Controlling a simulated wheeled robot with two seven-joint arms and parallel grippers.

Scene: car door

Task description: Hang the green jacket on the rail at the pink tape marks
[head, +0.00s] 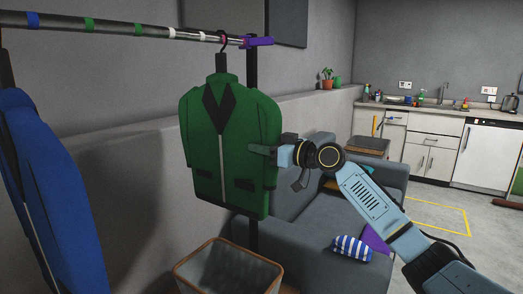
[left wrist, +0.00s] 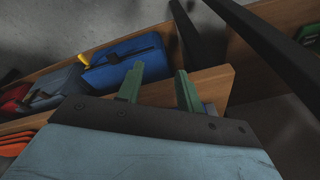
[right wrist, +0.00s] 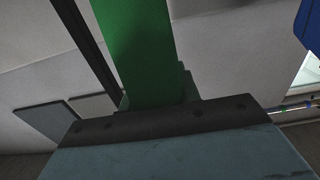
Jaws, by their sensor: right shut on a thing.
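The green jacket (head: 232,150) is upright on a hanger near the right end of the rail (head: 115,28). Its hook (head: 222,42) is at the rail beside the purple end piece; I cannot tell whether it bears on the rail. Pale bands on the rail lie just left of the hook; their pink is hard to make out. My right gripper (head: 262,149) is shut on the jacket's right edge, and green cloth (right wrist: 138,50) fills its jaws in the right wrist view. My left gripper (left wrist: 158,90) is open and empty, seen only in the left wrist view.
A blue jacket (head: 45,185) hangs at the left. In the left wrist view, wooden boards (left wrist: 215,85) and a blue case (left wrist: 122,62) are close to my left gripper.

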